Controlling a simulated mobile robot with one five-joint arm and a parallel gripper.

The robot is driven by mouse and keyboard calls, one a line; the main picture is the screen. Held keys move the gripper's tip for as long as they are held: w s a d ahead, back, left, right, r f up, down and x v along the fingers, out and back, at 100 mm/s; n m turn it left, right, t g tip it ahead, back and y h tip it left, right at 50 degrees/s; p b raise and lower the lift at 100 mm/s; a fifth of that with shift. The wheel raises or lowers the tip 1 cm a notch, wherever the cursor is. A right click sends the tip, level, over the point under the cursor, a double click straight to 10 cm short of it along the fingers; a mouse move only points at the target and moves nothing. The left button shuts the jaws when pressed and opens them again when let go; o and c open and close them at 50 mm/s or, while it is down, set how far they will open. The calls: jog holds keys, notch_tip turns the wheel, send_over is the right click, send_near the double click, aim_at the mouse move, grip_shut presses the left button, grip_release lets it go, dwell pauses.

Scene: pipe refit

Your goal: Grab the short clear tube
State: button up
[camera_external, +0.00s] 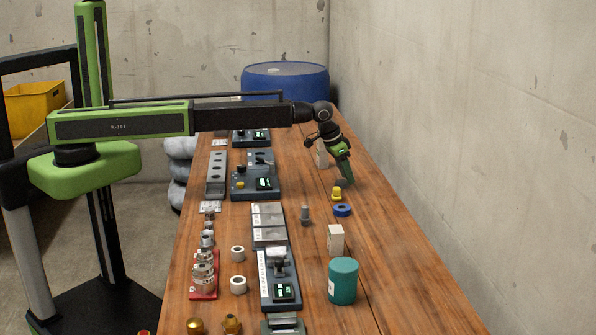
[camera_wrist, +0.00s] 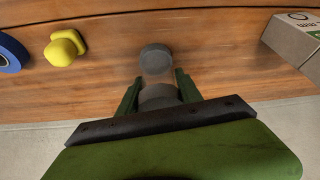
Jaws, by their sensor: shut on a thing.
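In the wrist view the short clear tube (camera_wrist: 156,66) stands between the two green fingers of my gripper (camera_wrist: 157,90). It has a grey top end and a see-through wall with the wood showing through. The fingers are shut on its sides. In the external view my gripper (camera_external: 346,176) points down at the table's right side, near the wall. The tube cannot be made out there. I cannot tell whether the tube touches the table.
A yellow knob-like part (camera_external: 337,193) and a blue ring (camera_external: 342,210) lie close to my gripper. A pale box (camera_external: 321,155) stands just behind it. A teal canister (camera_external: 343,281) and another pale box (camera_external: 335,240) stand nearer. The concrete wall (camera_external: 470,130) borders the table's right edge.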

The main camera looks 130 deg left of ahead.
jog(key=shift+c, duration=1.3)
jog(key=shift+r+p, duration=0.3)
jog(key=r+p, duration=0.3)
jog(key=d+r+p, duration=0.1)
jog(key=shift+w+r+p, duration=0.1)
jog(key=shift+r+p, duration=0.3)
jog(key=w+d+r+p, duration=0.2)
jog(key=d+r+p, duration=0.3)
jog(key=d, duration=0.5)
jog(key=shift+w+d+r+p, duration=0.2)
jog(key=shift+w+r+p, duration=0.1)
jog(key=shift+w, duration=0.1)
